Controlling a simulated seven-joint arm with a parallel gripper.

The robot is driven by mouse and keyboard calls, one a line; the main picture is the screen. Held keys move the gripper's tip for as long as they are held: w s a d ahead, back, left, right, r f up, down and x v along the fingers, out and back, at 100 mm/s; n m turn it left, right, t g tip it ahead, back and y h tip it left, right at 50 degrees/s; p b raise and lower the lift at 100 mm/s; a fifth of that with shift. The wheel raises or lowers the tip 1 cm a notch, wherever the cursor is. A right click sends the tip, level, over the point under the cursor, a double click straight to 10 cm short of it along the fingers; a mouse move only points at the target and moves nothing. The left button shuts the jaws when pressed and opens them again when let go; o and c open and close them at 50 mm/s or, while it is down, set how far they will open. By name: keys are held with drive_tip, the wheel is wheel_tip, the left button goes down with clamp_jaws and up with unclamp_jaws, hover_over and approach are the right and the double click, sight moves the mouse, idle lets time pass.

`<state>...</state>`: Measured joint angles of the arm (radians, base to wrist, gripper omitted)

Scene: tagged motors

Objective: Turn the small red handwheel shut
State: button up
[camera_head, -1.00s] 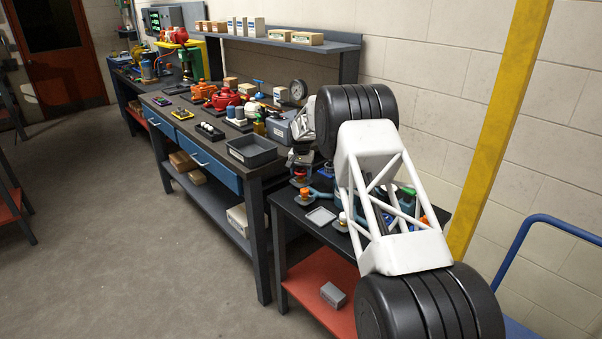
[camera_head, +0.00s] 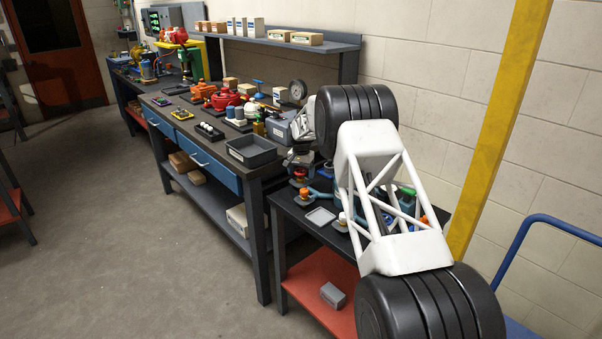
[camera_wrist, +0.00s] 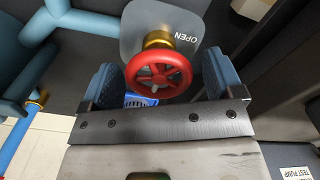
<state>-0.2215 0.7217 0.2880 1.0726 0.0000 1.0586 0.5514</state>
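The small red handwheel (camera_wrist: 158,76) is in the middle of the wrist view, on a brass stem (camera_wrist: 158,38). A grey plate (camera_wrist: 135,35) behind it bears the word "OPEN". My gripper (camera_wrist: 159,68) is open, with one blue-padded finger on each side of the wheel. A narrow gap seems to show on both sides; I cannot tell how deep the wheel sits between the fingers. In the head view my gripper (camera_head: 299,163) is low over the far left end of the dark side table, and my arm hides part of that table.
Blue pipes (camera_wrist: 60,25) run along the left of the wrist view. A "TEST PUMP" label (camera_wrist: 294,173) is at lower right. In the head view a grey tray (camera_head: 252,150) stands on the workbench, and a small flat tray (camera_head: 321,216) lies on the side table.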

sight(301, 170)
drive_tip(key=shift+r, duration=0.1)
drive_tip(key=shift+r, duration=3.8)
